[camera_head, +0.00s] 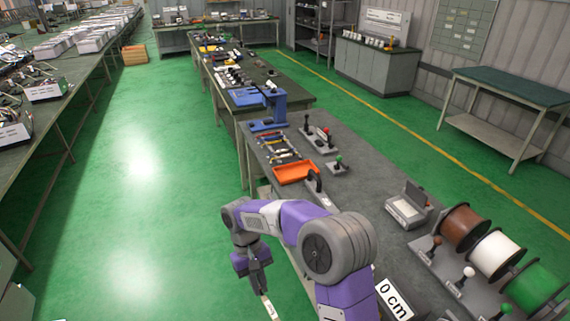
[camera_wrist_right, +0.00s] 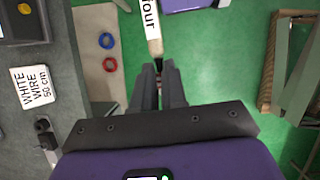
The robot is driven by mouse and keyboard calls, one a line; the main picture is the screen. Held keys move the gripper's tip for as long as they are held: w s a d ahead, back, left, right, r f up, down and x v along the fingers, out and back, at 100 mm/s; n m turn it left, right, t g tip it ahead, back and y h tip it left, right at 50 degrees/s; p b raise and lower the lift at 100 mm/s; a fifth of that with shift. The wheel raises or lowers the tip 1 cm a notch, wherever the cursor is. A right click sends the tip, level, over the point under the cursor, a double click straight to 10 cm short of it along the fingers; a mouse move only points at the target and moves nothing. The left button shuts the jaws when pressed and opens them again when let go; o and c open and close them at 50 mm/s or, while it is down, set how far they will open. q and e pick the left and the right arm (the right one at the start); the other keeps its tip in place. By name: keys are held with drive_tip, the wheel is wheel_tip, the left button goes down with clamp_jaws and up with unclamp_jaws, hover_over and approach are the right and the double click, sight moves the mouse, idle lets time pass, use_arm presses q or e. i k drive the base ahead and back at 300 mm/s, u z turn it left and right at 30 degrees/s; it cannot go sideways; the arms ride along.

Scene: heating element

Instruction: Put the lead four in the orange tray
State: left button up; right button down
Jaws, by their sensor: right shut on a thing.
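My right gripper (camera_head: 258,289) hangs over the green floor, beside the left edge of the near workbench. It also shows in the wrist view (camera_wrist_right: 158,70), where its fingers are shut on the lead four (camera_wrist_right: 152,22). The lead has a white label whose visible letters end in "our"; in the head view the label (camera_head: 270,308) hangs just below the fingers. The rest of the lead is mostly hidden or out of frame. The orange tray (camera_head: 296,172) sits on the bench, farther back and apart from the gripper. My left gripper is not in view.
Hand tools (camera_head: 283,148) lie behind the tray, with a blue press (camera_head: 276,106) beyond. Brown, white (camera_head: 495,256) and green wire spools stand at right. A wooden crate (camera_wrist_right: 270,70) shows in the wrist view.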

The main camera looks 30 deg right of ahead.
sight(296, 173)
drive_tip(key=i, duration=2.4)
drive_tip(key=z, duration=1.6)
drive_tip(key=i, duration=1)
